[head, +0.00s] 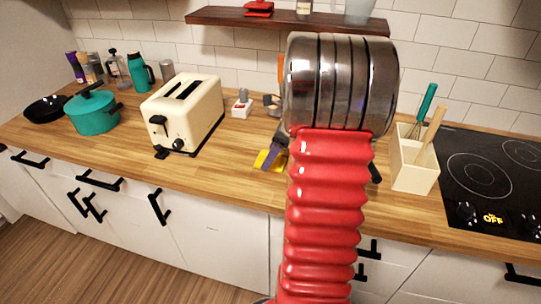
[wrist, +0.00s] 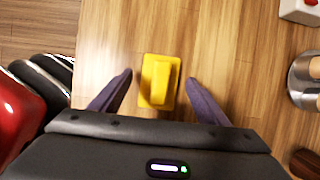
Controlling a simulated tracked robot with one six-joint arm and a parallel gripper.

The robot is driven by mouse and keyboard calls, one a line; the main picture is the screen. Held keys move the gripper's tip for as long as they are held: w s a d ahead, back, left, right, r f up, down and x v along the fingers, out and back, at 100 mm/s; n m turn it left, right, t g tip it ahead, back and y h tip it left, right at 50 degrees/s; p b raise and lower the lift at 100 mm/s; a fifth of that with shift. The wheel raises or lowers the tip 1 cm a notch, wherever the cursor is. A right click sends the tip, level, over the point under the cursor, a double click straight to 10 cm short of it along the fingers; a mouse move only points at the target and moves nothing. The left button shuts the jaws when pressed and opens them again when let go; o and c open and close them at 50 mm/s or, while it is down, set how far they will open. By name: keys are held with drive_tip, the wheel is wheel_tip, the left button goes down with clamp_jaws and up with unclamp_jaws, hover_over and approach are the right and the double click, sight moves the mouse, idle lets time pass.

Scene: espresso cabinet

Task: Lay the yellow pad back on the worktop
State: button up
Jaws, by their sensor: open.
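The yellow pad (wrist: 146,99) has a raised yellow grip along its middle. In the wrist view it appears to lie flat on the wooden worktop (wrist: 225,60), between my two purple fingers, with a gap on each side. My gripper (wrist: 158,77) is open and not closed on the pad. In the head view the pad (head: 264,161) shows in part on the worktop (head: 228,165), left of my red arm. One finger covers some of it, and my arm hides most of my gripper.
A cream toaster (head: 181,112) stands left of the pad. A small red-and-white item (head: 241,107) sits behind it. A utensil holder (head: 413,165) and a black hob (head: 490,175) are to the right. A wooden shelf (head: 230,17) hangs above.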

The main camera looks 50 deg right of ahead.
drive_tip(key=v, duration=1)
drive_tip(key=shift+s+r, duration=0.2)
drive_tip(key=shift+r, duration=0.15)
drive_tip(key=shift+d, duration=0.1)
drive_tip(key=a+r+n+h, duration=0.1)
drive_tip(key=a+r+n, duration=0.1)
drive_tip(key=a+n, duration=0.7)
drive_tip(key=a+r+n, duration=0.2)
drive_tip(key=a+n, duration=0.3)
drive_tip(key=a, duration=0.8)
drive_tip(key=s+a+f+n+t, duration=0.1)
drive_tip(key=s+a+n, duration=0.3)
drive_tip(key=a+n, duration=0.4)
drive_tip(key=s+a+f+n+h, duration=0.1)
drive_tip(key=s+a+n, duration=0.4)
drive_tip(key=a+n, duration=0.3)
drive_tip(key=shift+a+t, duration=0.2)
drive_tip(key=shift+t, duration=0.2)
